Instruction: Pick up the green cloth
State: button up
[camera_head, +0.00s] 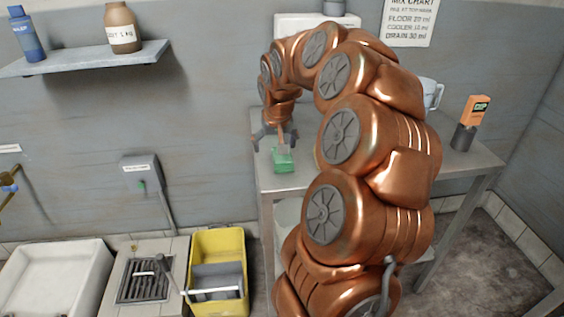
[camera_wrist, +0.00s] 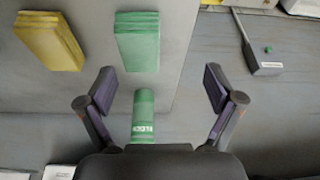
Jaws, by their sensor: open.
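The green cloth (camera_wrist: 138,42) is a folded stack on the grey metal table. It lies ahead of my open fingertips in the wrist view, apart from them. In the head view the green cloth (camera_head: 284,161) is near the table's left end, just below my gripper (camera_head: 276,136). My gripper (camera_wrist: 159,90) is open and empty, pointing down at the table. A green bottle with a white label (camera_wrist: 143,117) shows between the fingers, nearer the palm in the picture; I cannot tell its exact height.
A folded yellow cloth (camera_wrist: 50,40) lies beside the green one. A yellow bucket (camera_head: 239,242) stands on the floor left of the table. A shelf (camera_head: 85,59) hangs on the wall.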

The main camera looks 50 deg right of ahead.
aim_at(283, 157)
jog(key=d, duration=0.3)
jog(key=shift+d+f+m, duration=0.2)
jog(key=shift+f+m, duration=0.1)
jog(key=shift+w+d+f, duration=0.1)
jog(key=shift+d+f, duration=0.1)
jog(key=shift+p+x, duration=0.3)
jog(key=shift+x, duration=0.8)
jog(key=shift+w+d+p+x, duration=0.15)
jog(key=shift+p+x, duration=0.3)
jog(key=shift+x, duration=0.8)
jog(key=shift+w+d+p+x, duration=0.15)
jog(key=shift+p+x, duration=0.3)
jog(key=shift+x, duration=0.8)
jog(key=shift+a+r, duration=0.1)
jog(key=shift+r, duration=0.05)
jog(key=shift+c, duration=0.3)
jog(key=c, duration=1.2)
